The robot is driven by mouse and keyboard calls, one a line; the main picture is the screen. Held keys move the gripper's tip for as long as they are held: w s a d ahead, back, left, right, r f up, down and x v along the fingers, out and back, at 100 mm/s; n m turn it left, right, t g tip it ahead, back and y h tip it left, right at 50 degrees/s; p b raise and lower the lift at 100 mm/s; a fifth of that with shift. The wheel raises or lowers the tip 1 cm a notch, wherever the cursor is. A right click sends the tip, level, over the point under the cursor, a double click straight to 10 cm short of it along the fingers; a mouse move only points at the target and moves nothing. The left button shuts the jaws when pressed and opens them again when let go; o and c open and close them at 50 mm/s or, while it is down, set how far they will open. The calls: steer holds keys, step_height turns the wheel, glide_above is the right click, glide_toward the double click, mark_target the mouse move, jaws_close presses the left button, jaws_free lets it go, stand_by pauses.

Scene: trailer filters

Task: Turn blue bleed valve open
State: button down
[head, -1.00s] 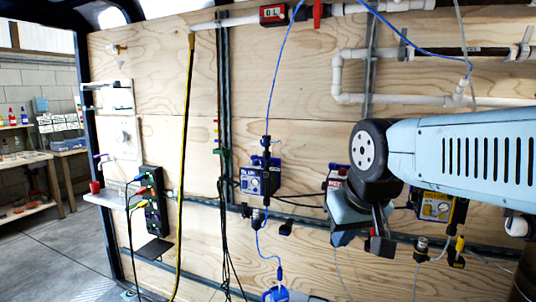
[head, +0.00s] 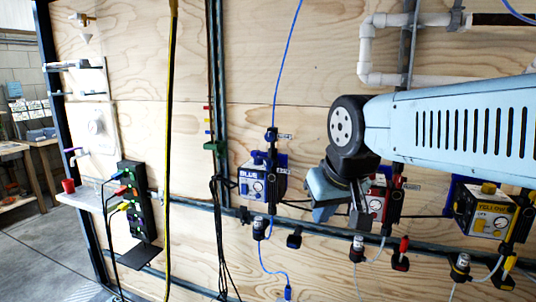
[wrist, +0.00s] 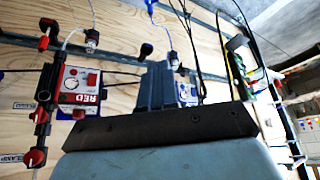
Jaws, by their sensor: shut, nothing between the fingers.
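The blue filter unit (head: 252,184), marked BLUE, hangs on the plywood wall left of my gripper in the head view. A blue and black fitting (head: 271,136) with a small tag sits above it. A clear-and-black fitting (head: 259,228) hangs below it, with a blue hose. I cannot tell which part is the bleed valve or how its handle lies. My gripper (head: 345,208) is shut and empty, in front of the wall between the blue and red units, touching nothing that I can see. In the wrist view my gripper (wrist: 160,82) partly hides the blue unit (wrist: 187,92).
The red unit (head: 377,203) is partly hidden behind my gripper. The yellow unit (head: 487,212) is further right. A yellow hose (head: 169,150) and dark cables (head: 222,225) hang left of the blue unit. A metal rail (head: 330,233) runs below the units.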

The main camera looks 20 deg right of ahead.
steer(key=w+d+r+m+y, duration=0.2)
steer(key=w+d+r, duration=0.15)
steer(key=w, duration=0.45)
steer(key=w+d+r+m+g+y, duration=0.1)
steer(key=w+d+r+m+y, duration=0.2)
steer(key=w, duration=0.4)
steer(key=w+d+r+m+y, duration=0.1)
steer(key=w+r+m, duration=0.1)
steer(key=w+r, duration=0.45)
glide_toward(268, 163)
step_height(268, 163, down, 4)
steer(key=shift+w+a+f, duration=0.25)
steer(key=shift+w+a, duration=0.25)
steer(key=shift+a, duration=0.05)
steer(key=shift+w+a+f, duration=0.2)
steer(key=shift+w+a, duration=0.3)
steer(key=shift+a, duration=0.05)
steer(key=shift+w+a+f, duration=0.1)
steer(key=shift+w+a, duration=0.1)
steer(key=shift+a, duration=0.15)
